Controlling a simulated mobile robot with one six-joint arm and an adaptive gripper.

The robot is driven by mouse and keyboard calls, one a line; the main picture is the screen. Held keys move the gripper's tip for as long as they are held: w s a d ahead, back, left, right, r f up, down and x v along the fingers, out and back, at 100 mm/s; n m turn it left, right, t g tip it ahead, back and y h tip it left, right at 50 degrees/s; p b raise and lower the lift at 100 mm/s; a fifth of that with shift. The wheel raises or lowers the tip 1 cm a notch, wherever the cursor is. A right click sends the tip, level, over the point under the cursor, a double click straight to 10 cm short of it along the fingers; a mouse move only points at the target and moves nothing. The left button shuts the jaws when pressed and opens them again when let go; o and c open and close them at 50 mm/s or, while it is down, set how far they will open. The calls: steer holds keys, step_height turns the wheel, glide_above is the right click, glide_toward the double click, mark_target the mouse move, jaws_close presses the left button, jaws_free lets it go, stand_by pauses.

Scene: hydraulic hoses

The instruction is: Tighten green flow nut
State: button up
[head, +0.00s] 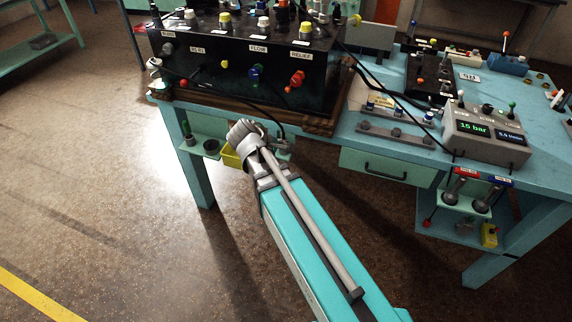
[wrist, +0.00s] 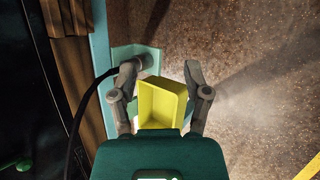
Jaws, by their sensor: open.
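The black hydraulic box (head: 250,55) stands on the bench, with the label FLOW on its upper front. Below that label is a blue fitting with some green on it (head: 256,72); I cannot make out the nut clearly. A small dark green part (wrist: 24,165) shows at the lower left of the wrist view, against the dark box face; I cannot tell if it is the nut. My gripper (head: 243,132) is in front of and below the box. In the wrist view my gripper (wrist: 161,72) is open, its fingers apart with nothing gripped.
A black hose (wrist: 76,130) curves left of my fingers. A red knob (head: 297,80) projects from the box. Floor on the left is clear.

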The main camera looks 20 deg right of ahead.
steer(key=shift+s+d+f+m+g+y+p, duration=0.1)
steer(key=shift+s+f+m+g+y, duration=0.25)
steer(key=shift+s+m, duration=0.35)
steer(key=shift+s+d+f+m+g+y+p, duration=0.1)
steer(key=shift+s+f+m+g+y, duration=0.25)
steer(key=shift+s+m, duration=0.3)
steer(key=shift+s+f+m+g+y+p, duration=0.1)
steer(key=shift+s+f+m+g+y, duration=0.1)
steer(key=shift+s+f+m+y, duration=0.3)
steer(key=shift+s+r+m, duration=0.15)
steer(key=shift+s+m, duration=0.1)
steer(key=s+a+f+m+g+y, duration=0.1)
steer(key=s+m+y, duration=0.4)
steer(key=m, duration=0.1)
steer(key=shift+s+a+f+m+g, duration=0.3)
steer(key=shift+s+a+f, duration=0.05)
steer(key=shift+a+f, duration=0.05)
